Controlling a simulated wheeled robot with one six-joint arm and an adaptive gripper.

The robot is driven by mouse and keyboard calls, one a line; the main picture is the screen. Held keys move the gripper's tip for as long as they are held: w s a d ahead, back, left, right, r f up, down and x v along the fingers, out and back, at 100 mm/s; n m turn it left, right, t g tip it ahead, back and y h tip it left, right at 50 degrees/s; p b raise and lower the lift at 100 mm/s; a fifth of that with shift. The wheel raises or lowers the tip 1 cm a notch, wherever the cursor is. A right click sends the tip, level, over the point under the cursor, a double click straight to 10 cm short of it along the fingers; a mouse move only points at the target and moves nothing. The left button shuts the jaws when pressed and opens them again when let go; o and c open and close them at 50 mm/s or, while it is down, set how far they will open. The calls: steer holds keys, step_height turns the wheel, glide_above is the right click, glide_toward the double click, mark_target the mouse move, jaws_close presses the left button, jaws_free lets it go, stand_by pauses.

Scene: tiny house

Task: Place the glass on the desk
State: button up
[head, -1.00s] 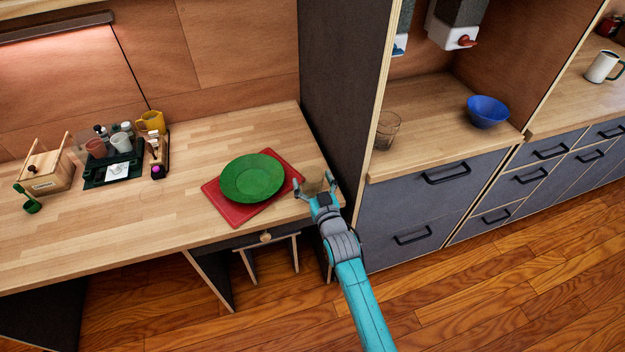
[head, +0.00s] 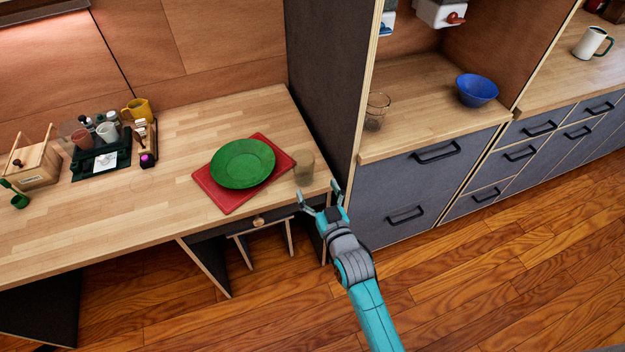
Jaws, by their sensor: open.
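A clear glass (head: 304,167) stands upright on the wooden desk (head: 185,210), near its right end. It is just right of a red tray (head: 219,201) that has a green plate (head: 243,163) on it. My gripper (head: 318,192) is open and empty near the desk's front right edge, in front of the glass and apart from it. A second clear glass (head: 376,112) stands on the counter to the right, behind the dark partition.
A tall dark partition (head: 328,90) borders the desk on the right. A blue bowl (head: 477,90) sits on the counter. A wooden box (head: 36,168), a dark organiser (head: 97,161) and a yellow mug (head: 137,109) stand at the desk's left. The desk's middle is clear.

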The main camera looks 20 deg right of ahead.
steer(key=shift+s, duration=0.35)
steer(key=s+f+g, duration=0.2)
steer(key=s+f, duration=0.1)
steer(key=s, duration=2.2)
steer(key=s+r, duration=0.4)
steer(key=s, duration=0.4)
steer(key=s+r+g, duration=0.1)
steer(key=s+r, duration=0.3)
steer(key=s, duration=0.5)
steer(key=shift+s+a, duration=0.15)
steer(key=shift+s, duration=0.1)
